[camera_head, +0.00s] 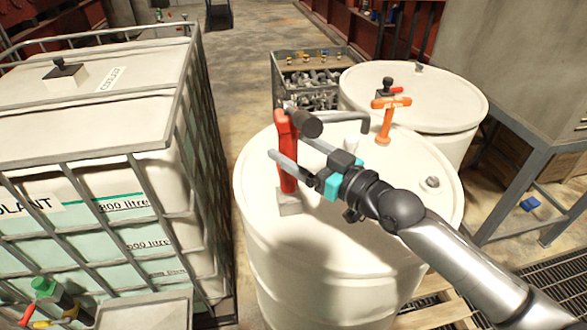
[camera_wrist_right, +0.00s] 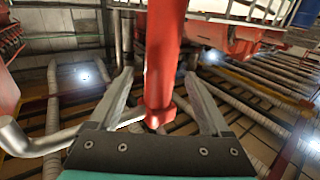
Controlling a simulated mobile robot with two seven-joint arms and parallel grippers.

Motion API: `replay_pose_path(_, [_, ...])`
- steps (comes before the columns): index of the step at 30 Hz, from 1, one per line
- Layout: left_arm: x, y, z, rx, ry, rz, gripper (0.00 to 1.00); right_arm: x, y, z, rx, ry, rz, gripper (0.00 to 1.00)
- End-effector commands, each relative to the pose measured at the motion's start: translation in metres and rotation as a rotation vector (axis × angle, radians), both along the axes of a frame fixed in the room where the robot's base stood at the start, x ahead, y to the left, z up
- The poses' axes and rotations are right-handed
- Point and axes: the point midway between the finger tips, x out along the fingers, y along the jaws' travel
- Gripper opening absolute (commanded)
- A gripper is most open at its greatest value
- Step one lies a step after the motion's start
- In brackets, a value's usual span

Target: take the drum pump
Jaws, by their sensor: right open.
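The drum pump (camera_head: 288,160) is a red upright column with a dark round end at its top and a grey bent pipe to the right. It stands on a white drum (camera_head: 320,240). My right gripper (camera_head: 286,146) is open, with one finger on each side of the red column. In the right wrist view the red column (camera_wrist_right: 165,50) rises between the two spread fingers (camera_wrist_right: 160,76). I see gaps on both sides, and the jaws are not closed on it. My left gripper is not in view.
A second white drum (camera_head: 445,95) stands behind, with an orange T-shaped fitting (camera_head: 386,118) in front of it. A caged white tank (camera_head: 120,160) is on the left. A crate of metal parts (camera_head: 312,82) stands behind. A grey-legged stand (camera_head: 500,175) is at right.

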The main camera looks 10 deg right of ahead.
Motion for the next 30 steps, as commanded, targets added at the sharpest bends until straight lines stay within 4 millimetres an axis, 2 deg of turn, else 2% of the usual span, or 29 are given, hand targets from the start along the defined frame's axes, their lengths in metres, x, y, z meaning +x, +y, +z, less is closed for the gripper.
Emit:
replay_pose_path(8, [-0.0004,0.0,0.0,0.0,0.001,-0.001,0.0,0.0014,0.0008,-0.0004,-0.001,0.0,0.0,0.79])
replay_pose_path(27, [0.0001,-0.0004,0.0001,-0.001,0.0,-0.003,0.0,0.0011,0.0005,-0.0003,-0.001,0.001,0.0,0.07])
replay_pose_path(30, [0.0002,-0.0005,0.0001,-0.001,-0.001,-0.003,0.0,0.0011,0.0005,-0.0003,-0.001,0.001,0.0,0.0])
